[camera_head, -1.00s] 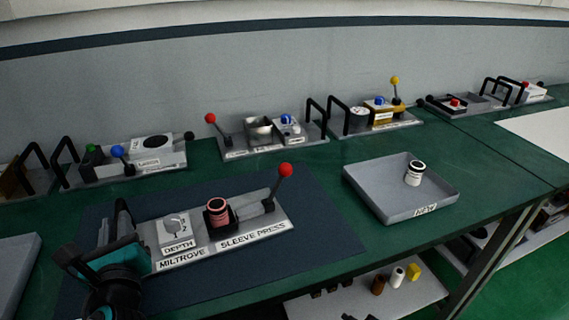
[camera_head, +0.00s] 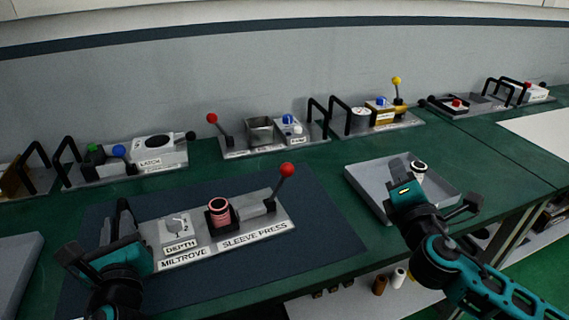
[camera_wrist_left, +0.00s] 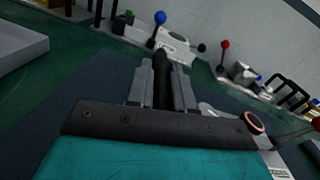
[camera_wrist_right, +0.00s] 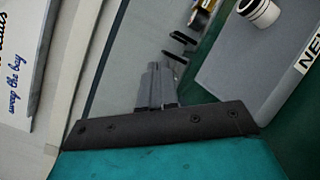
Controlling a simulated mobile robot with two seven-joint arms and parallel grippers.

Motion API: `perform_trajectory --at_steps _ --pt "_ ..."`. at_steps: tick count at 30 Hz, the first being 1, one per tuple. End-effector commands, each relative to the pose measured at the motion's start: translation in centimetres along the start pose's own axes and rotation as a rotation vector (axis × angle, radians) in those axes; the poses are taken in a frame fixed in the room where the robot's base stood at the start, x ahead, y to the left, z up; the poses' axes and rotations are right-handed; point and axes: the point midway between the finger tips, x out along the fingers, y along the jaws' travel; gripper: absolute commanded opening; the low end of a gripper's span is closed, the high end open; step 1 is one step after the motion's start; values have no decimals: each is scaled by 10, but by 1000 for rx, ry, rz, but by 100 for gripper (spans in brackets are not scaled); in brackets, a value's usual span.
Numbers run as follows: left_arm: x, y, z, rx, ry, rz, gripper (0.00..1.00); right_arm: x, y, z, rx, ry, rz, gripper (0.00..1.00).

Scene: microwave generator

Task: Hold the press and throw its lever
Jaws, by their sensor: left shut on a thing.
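The sleeve press (camera_head: 225,230) lies on the dark mat in the head view, with a DEPTH block (camera_head: 177,229) and a pinkish sleeve (camera_head: 219,209) in its black holder. Its red-knobbed lever (camera_head: 287,170) stands tilted up at the right end. My left gripper (camera_head: 124,215) is at the press's left end, shut on its black handle (camera_wrist_left: 162,75), which shows between the fingers in the left wrist view. My right gripper (camera_head: 402,170) is over the grey tray, apart from the lever. Its fingers (camera_wrist_right: 158,85) are together and empty in the right wrist view.
The grey tray (camera_head: 364,183) holds a white and black sleeve (camera_head: 419,168); it also shows in the right wrist view (camera_wrist_right: 232,62). Several other devices with handles and coloured knobs line the wall. The mat between lever and tray is clear.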

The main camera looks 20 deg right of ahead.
Motion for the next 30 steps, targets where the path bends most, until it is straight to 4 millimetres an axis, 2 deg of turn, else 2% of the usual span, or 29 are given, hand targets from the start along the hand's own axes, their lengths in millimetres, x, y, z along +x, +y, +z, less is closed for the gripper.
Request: perform_trajectory --at_steps 1,6,9,15,23,30 --pt "-2 0 -9 -1 20 0 0 11 13 -6 -40 32 69 0" --pt "-2 0 -9 -1 20 0 0 36 56 -30 -199 154 301 0" --pt "-2 0 -9 -1 20 0 0 46 77 -44 -303 224 432 0" --pt "-2 0 -9 0 20 0 0 58 108 -68 -523 360 673 0" --pt "-2 0 -9 0 19 0 0 63 122 -87 -824 546 946 0" --pt "-2 0 -9 0 19 1 0 65 112 -84 -1087 739 1149 0"
